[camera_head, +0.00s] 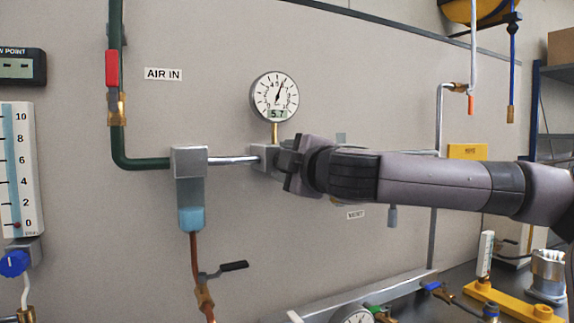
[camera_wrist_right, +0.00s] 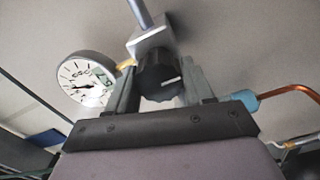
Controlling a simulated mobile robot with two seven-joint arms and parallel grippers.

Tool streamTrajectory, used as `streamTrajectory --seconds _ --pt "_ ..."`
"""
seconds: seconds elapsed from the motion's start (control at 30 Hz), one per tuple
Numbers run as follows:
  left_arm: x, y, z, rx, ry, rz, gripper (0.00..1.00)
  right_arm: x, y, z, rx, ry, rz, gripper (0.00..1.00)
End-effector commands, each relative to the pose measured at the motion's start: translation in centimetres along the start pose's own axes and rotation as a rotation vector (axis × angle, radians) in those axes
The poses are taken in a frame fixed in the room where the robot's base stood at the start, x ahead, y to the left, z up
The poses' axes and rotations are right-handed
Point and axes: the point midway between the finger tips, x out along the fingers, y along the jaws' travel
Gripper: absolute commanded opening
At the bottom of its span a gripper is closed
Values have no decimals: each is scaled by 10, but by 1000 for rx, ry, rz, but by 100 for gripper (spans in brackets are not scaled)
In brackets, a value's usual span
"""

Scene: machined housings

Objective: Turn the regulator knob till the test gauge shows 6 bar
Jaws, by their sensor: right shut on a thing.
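The test gauge (camera_head: 275,97) is a round white dial on a short brass stem on the wall. Its needle points up and slightly right, and its green digital window reads 5.7. The gauge also shows tilted at the left of the right wrist view (camera_wrist_right: 85,79). The regulator knob (camera_wrist_right: 160,76) is dark and ribbed with a white mark, in front of a grey metal regulator body (camera_head: 263,154). My right gripper (camera_head: 284,165) is shut on the knob, with one finger on each side in the right wrist view (camera_wrist_right: 163,88). In the head view the gripper hides the knob. My left gripper is out of view.
A filter with a blue bowl (camera_head: 190,200) hangs left of the regulator, joined by a silver pipe (camera_head: 233,160). A bench with a yellow fixture (camera_head: 505,302) lies at lower right.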

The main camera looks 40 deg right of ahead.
Motion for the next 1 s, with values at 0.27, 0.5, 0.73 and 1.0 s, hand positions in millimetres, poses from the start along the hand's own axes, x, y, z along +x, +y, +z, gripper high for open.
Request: streamTrajectory --seconds 0.27,0.5,0.73,1.0 --pt "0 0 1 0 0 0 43 0 0 0 17 0 -2 22" --pt "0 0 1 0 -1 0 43 0 0 0 16 0 -2 22" --pt "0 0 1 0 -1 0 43 0 0 0 16 0 -1 73" --pt "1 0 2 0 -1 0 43 -7 0 0 17 2 2 73"
